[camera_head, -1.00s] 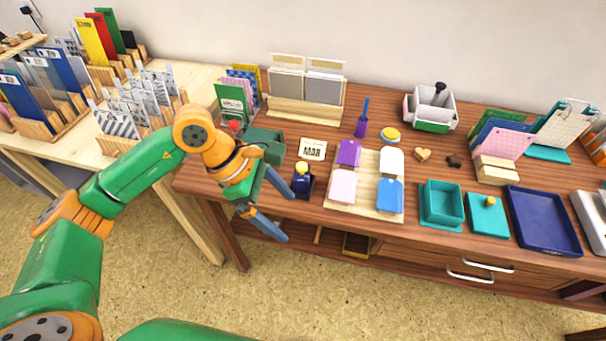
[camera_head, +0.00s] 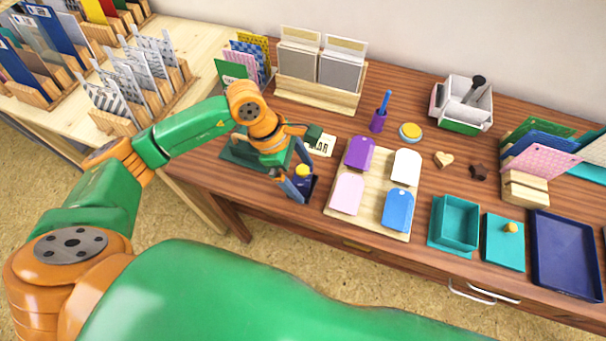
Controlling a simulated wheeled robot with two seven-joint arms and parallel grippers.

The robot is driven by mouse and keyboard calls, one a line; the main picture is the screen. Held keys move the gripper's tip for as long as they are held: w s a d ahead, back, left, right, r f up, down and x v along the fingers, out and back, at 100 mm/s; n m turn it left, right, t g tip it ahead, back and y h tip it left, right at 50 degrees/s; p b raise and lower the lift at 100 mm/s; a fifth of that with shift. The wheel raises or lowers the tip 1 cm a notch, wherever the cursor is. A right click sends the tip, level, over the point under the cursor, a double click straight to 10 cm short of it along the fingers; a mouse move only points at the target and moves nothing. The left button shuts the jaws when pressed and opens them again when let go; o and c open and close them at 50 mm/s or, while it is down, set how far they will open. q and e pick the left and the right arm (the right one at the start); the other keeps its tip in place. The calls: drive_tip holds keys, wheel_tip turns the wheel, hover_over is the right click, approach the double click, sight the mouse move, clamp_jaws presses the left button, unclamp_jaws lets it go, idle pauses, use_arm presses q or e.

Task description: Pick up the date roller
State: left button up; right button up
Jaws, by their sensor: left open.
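The date roller appears to be the small dark navy stamp with a yellow knob (camera_head: 304,185) near the front edge of the brown table, left of the wooden board. My left gripper (camera_head: 301,171) is open at it, with its blue fingers beside and behind the stamp and close to the yellow knob. I cannot tell whether the fingers touch it. They hide part of its left side. A date card (camera_head: 322,145), partly covered by the gripper, lies behind it. My right gripper is not in view.
The wooden board (camera_head: 374,168) with several coloured tags lies just right of the stamp. A purple pen holder (camera_head: 378,122) and a round yellow-topped pad (camera_head: 410,132) stand behind. Teal boxes (camera_head: 454,222) and a navy tray (camera_head: 566,254) are at right.

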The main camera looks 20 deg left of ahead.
use_arm(q)
drive_tip(key=shift+w+d+f, duration=0.15)
drive_tip(key=shift+w+f, duration=0.05)
drive_tip(key=shift+f, duration=0.3)
clamp_jaws()
